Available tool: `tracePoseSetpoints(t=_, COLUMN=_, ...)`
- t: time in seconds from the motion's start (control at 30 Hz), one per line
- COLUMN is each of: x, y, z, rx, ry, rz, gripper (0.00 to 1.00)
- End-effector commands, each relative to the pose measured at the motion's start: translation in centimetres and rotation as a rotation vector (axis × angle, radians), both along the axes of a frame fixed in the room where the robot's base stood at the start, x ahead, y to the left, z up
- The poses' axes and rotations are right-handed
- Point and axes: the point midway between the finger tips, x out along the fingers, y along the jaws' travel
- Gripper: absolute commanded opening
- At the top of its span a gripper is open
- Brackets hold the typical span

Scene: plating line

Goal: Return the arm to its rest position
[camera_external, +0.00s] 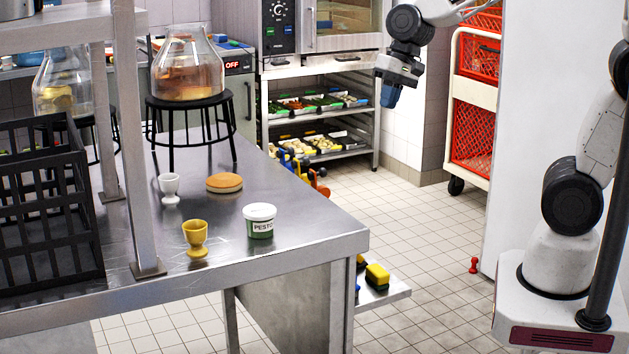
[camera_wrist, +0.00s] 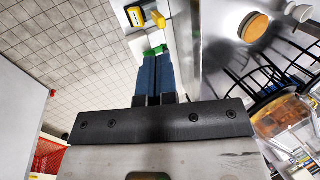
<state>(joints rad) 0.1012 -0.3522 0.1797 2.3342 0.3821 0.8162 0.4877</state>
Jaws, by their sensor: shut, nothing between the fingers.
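My gripper (camera_external: 391,94) is raised in the air at the upper middle of the external view, to the right of the steel table and well above the floor. Its blue fingers point down. In the wrist view the two blue fingers (camera_wrist: 156,72) lie side by side, shut, with nothing between them. My arm's base stands at the right of the external view.
The steel table (camera_external: 300,228) holds a pesto tub (camera_external: 259,221), a yellow cup (camera_external: 196,238), a white cup (camera_external: 169,187), a bun (camera_external: 224,183) and a black crate (camera_external: 50,215). A rack of trays (camera_external: 320,115) and red crates (camera_external: 473,128) stand behind. The middle floor is clear.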

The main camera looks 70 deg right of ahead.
Motion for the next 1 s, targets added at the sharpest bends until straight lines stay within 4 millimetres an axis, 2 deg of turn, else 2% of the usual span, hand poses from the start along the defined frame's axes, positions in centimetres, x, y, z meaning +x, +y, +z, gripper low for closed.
tracePoseSetpoints(t=0.03, x=-1.3, y=0.2, z=0.5, rx=-0.026, ry=-0.013, rz=0.05, gripper=0.0)
tracePoseSetpoints(t=0.4, x=-9.6, y=0.3, z=2.5, rx=-0.243, ry=-0.079, rz=0.445, gripper=0.0)
tracePoseSetpoints(t=0.6, x=-13.5, y=-0.1, z=3.0, rx=-0.353, ry=-0.099, rz=0.63, gripper=0.0)
tracePoseSetpoints(t=0.8, x=-15.6, y=-0.5, z=3.1, rx=-0.419, ry=-0.106, rz=0.734, gripper=0.0)
tracePoseSetpoints(t=1.0, x=-16.1, y=-0.6, z=3.1, rx=-0.433, ry=-0.106, rz=0.76, gripper=0.0)
